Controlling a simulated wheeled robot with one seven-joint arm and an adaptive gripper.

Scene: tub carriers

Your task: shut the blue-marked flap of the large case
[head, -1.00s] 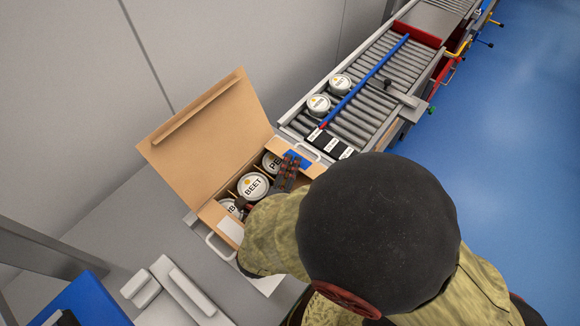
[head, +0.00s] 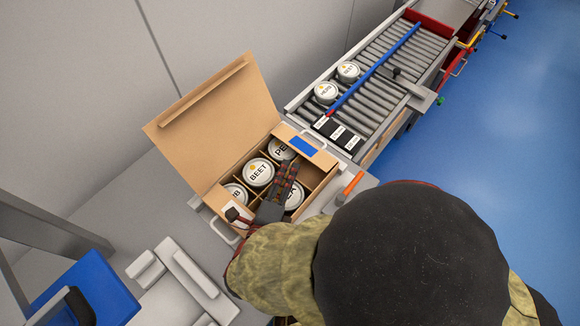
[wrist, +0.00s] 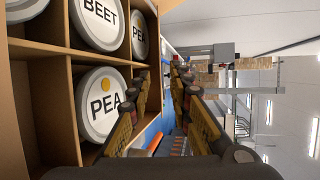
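The large case (head: 212,184) is an open cardboard box holding round white tubs in compartments, including a BEET tub (head: 258,172). Its blue-marked flap (head: 322,159) is at the far right end, with a blue patch (head: 302,147). It lies close to the rim beside a PEA tub (head: 281,149); its exact angle is hard to tell. A flap with a white label (head: 235,212) is at the opposite end. The broad back flap (head: 222,120) stands open. My gripper (head: 290,166) is above the case's near side, fingers apart and empty. The wrist view also shows the fingers (wrist: 160,75) beside the tubs.
A roller conveyor (head: 372,108) with two tubs (head: 337,82) and a blue bar (head: 380,63) lies beyond the case. An orange handle (head: 350,184) is to the right. The wall is behind the back flap.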

